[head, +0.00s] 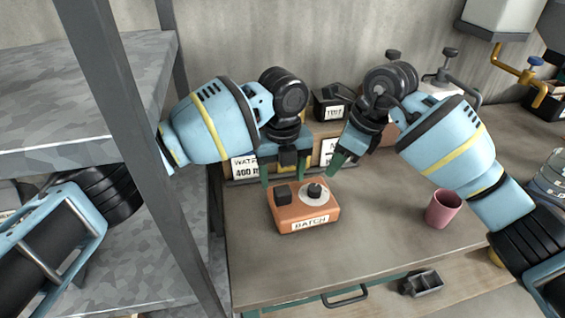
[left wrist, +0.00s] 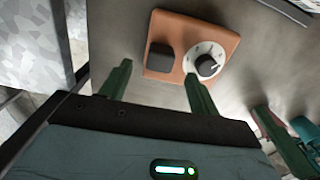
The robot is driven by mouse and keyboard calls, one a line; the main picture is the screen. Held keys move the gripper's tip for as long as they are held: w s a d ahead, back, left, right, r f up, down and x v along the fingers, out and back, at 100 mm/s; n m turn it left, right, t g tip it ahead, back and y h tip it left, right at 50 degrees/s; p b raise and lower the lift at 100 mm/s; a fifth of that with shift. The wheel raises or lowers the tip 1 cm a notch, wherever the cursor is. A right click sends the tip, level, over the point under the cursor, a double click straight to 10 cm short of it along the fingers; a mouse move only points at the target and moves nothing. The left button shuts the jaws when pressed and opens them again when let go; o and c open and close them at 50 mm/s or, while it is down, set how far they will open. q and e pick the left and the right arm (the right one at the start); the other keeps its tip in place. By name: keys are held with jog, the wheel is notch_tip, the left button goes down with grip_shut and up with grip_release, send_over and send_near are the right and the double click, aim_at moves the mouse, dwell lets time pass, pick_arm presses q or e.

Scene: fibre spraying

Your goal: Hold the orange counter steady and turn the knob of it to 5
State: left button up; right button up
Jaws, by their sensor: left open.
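The orange counter (head: 283,215), labelled BATCH, lies on the table and carries a black square block (head: 283,194) and a black knob (head: 315,190) on a white dial. The left wrist view also shows the counter (left wrist: 186,32) and its knob (left wrist: 207,66); the dial numbers are too small to read. My left gripper (head: 284,174) is open and empty just behind the counter, its green fingers apart, with no clear contact. My right gripper (head: 337,163) hangs behind and to the right of the knob, apart from the counter; its finger gap is unclear.
A pink cup (head: 443,209) stands on the table (head: 385,215) to the right. Labelled bins and a black box (head: 331,104) stand behind the grippers. A grey shelf post (head: 125,125) rises at the left. The table between counter and cup is clear.

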pick_arm(q)
jog(key=shift+f, duration=2.25)
jog(key=c, duration=1.3)
grip_shut()
pick_arm(e)
jog(key=shift+o, duration=1.7)
jog(key=shift+f, duration=0.1)
jog(key=m+t+y, duration=0.1)
jog(key=t+y, duration=0.1)
jog(key=y, duration=0.2)
send_near(316, 188)
jog(key=x, duration=0.9)
